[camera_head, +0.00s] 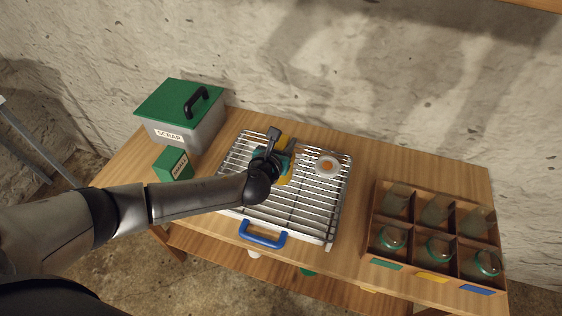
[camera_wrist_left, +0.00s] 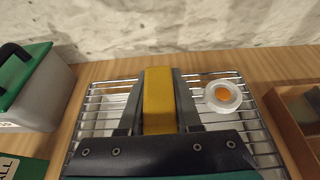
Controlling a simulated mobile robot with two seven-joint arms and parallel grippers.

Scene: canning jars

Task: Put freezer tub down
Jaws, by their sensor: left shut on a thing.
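The freezer tub, seen as a yellow block (camera_wrist_left: 158,108), is between the two fingers of my left gripper (camera_wrist_left: 158,78). In the head view my left gripper (camera_head: 280,158) is over the wire rack (camera_head: 310,215), and yellow parts of the tub (camera_head: 284,181) show around it. The gripper is shut on the tub. The gripper and wrist hide much of the tub, and I cannot tell whether its underside touches the rack. My right gripper is in neither view.
A round whitish container with an orange centre (camera_head: 327,165) stands on the rack, right of the tub. A blue handle (camera_head: 263,235) is at the rack's front. A divided wooden crate (camera_head: 371,215) with several jars is at right. A green-lidded scrap bin (camera_head: 205,130) and small green box (camera_head: 173,163) are at left.

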